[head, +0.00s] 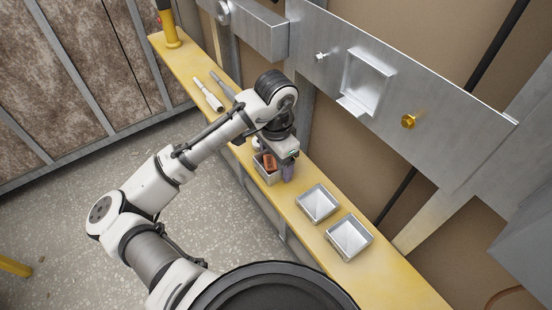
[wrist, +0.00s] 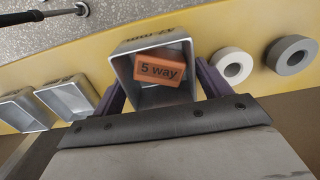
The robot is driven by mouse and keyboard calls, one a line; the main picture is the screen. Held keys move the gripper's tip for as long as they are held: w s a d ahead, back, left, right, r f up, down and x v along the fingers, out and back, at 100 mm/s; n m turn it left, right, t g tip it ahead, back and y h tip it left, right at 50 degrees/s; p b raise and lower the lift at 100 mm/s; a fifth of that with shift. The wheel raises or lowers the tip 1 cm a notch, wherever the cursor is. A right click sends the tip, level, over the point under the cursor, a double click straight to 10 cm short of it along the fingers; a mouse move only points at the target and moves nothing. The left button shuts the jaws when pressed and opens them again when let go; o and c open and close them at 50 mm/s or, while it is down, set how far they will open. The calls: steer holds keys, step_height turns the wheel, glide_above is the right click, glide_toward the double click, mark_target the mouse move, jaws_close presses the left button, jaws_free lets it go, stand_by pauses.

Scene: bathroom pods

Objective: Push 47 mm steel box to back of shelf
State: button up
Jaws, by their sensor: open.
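The steel box (head: 267,179) stands on the yellow shelf (head: 380,284), near its front edge, in the head view. In the wrist view the steel box (wrist: 155,43) bears a dark label, partly readable as 47 mm. An orange block (wrist: 159,70) marked "5 way" lies inside it; it also shows in the head view (head: 270,161). My gripper (head: 287,170) is low over the shelf at the box's wall side. In the wrist view its dark purple fingers are apart, one on each side of the box. I cannot tell whether they touch it.
Two empty steel boxes, one nearer (head: 349,238) and one farther (head: 317,204), stand to the right on the shelf. A white roll (wrist: 231,65) and a grey roll (wrist: 291,55) lie on the box's other side. A metal rail (head: 400,90) runs above.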

steer(key=shift+f, duration=0.15)
steer(key=shift+c, duration=0.2)
steer(key=c, duration=0.7)
steer(key=shift+w+d+p, duration=0.25)
steer(key=shift+w+d, duration=0.25)
steer(key=shift+d, duration=0.25)
steer(key=shift+w+d+p, duration=0.2)
steer(key=shift+w+d, duration=0.25)
steer(key=shift+d, duration=0.25)
steer(key=shift+w+d+p, duration=0.25)
steer(key=shift+w+d, duration=0.25)
steer(key=shift+d, duration=0.25)
steer(key=shift+c, duration=0.2)
steer(key=shift+w+r, duration=0.1)
steer(key=shift+r, duration=0.1)
steer(key=shift+w+r, duration=0.1)
steer(key=o, duration=1.1)
steer(key=shift+r, duration=0.1)
